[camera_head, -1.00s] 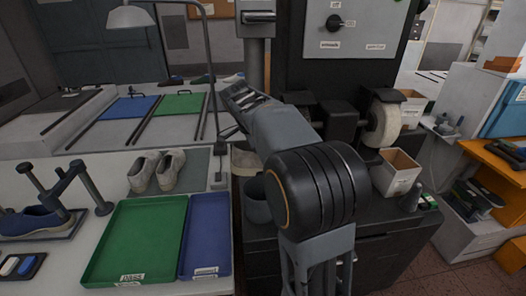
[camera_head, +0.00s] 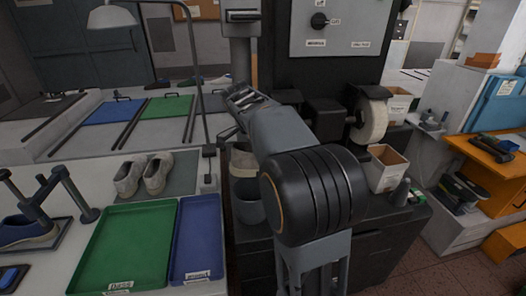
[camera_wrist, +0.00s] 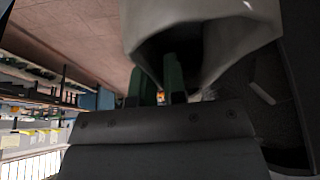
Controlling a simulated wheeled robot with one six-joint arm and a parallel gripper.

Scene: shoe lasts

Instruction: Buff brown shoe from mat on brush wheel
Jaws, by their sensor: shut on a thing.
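My gripper (camera_wrist: 160,86) is shut on a pale grey-brown shoe (camera_wrist: 210,35), its two green fingers at the shoe's opening in the wrist view. In the head view a pale shoe (camera_head: 243,163) shows in part behind my arm, above a dark round bin; my fingers are hidden there. The brush wheel (camera_head: 372,120), a cream disc on a dark machine, stands right of my arm, apart from the shoe. Two grey-beige shoes (camera_head: 143,175) stand side by side on the grey mat (camera_head: 182,183) on the left bench.
A green tray (camera_head: 125,245) and a blue tray (camera_head: 197,240) lie on the left bench. A lamp (camera_head: 112,17) stands behind them. The dark bin (camera_head: 249,207) is close to my arm. A white open box (camera_head: 386,168) sits below the brush wheel.

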